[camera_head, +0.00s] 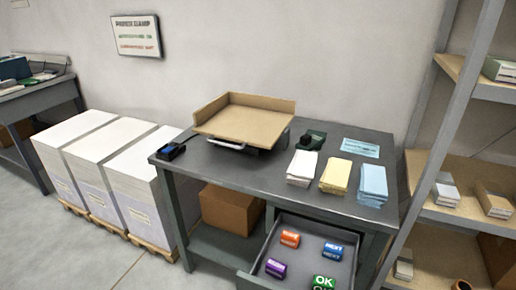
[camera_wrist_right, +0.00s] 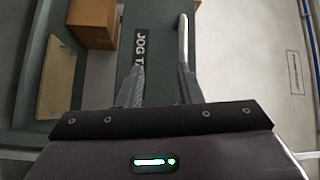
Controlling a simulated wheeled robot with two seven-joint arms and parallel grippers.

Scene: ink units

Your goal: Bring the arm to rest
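In the right wrist view my right gripper (camera_wrist_right: 160,82) has its two fingers apart, with nothing held between them. Beyond the fingers is a dark panel (camera_wrist_right: 155,60) with a white-lettered label starting "JOG T" (camera_wrist_right: 141,48). A pale metal handle bar (camera_wrist_right: 184,40) shows by the right finger; I cannot tell whether they touch. Neither gripper shows clearly in the head view. There the open drawer (camera_head: 340,236) holds an orange ink unit (camera_head: 290,238), a blue one (camera_head: 333,250), a purple one (camera_head: 275,268) and a green one (camera_head: 324,282).
The dark table (camera_head: 240,174) carries a tan tray unit (camera_head: 243,120), a stamp-like dark object (camera_head: 311,140) and white (camera_head: 301,167), yellow (camera_head: 335,175) and blue (camera_head: 372,185) paper stacks. Tall paper stacks (camera_head: 120,170) stand left. Shelving (camera_head: 450,214) stands right. The drawer juts out in front.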

